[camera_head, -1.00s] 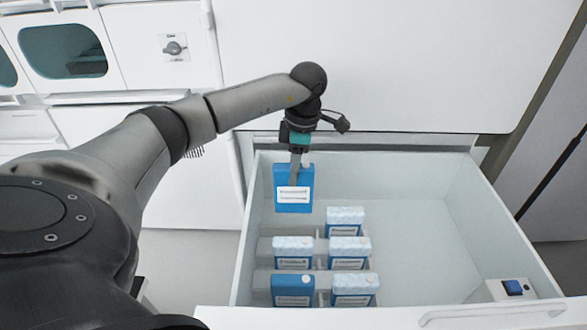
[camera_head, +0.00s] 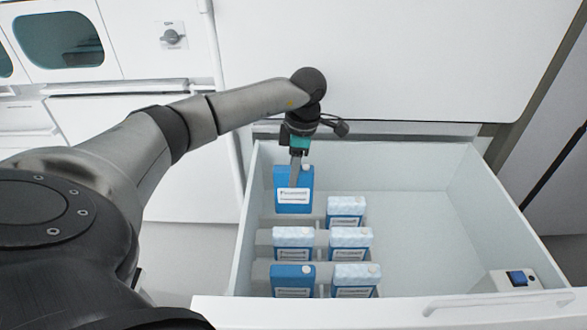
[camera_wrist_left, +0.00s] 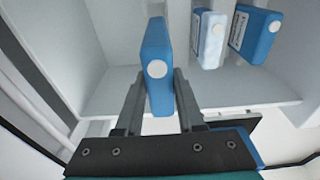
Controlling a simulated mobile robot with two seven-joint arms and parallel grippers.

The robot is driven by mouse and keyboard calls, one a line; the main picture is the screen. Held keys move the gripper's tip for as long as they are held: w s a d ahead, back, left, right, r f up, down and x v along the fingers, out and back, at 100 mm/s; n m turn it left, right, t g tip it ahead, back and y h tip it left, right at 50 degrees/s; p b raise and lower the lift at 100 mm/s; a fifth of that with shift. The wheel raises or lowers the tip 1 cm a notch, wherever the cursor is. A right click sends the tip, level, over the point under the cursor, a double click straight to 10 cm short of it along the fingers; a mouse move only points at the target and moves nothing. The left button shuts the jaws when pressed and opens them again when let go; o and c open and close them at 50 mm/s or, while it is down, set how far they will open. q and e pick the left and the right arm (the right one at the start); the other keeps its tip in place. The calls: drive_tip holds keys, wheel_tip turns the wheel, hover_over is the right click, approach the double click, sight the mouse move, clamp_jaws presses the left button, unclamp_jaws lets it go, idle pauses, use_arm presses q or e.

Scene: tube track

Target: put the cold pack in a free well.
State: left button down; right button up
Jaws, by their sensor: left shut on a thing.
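My left gripper (camera_head: 297,160) is shut on a blue cold pack (camera_head: 293,200) with a white label. It holds the pack upright at the back left of the white drawer (camera_head: 415,188), in line with the empty place left of the rearmost frosted pack. Whether the pack's lower end is inside the well or just above it I cannot tell. In the left wrist view, the pack (camera_wrist_left: 156,50) stands between the two fingers (camera_wrist_left: 154,108), its round white cap facing the camera. My right gripper is not in view.
Several frosted packs (camera_head: 346,207) and another plain blue pack (camera_head: 292,273) stand in wells between low dividers. The drawer walls surround the workspace.

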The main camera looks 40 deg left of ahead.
sight(294, 200)
use_arm(q)
drive_tip(key=shift+f, duration=0.45)
drive_tip(key=shift+f+b, duration=1.1)
drive_tip(key=shift+f, duration=0.75)
drive_tip(key=shift+f+b, duration=0.75)
drive_tip(key=shift+f, duration=0.5)
drive_tip(key=shift+f+b, duration=0.9)
drive_tip(key=shift+f, duration=0.5)
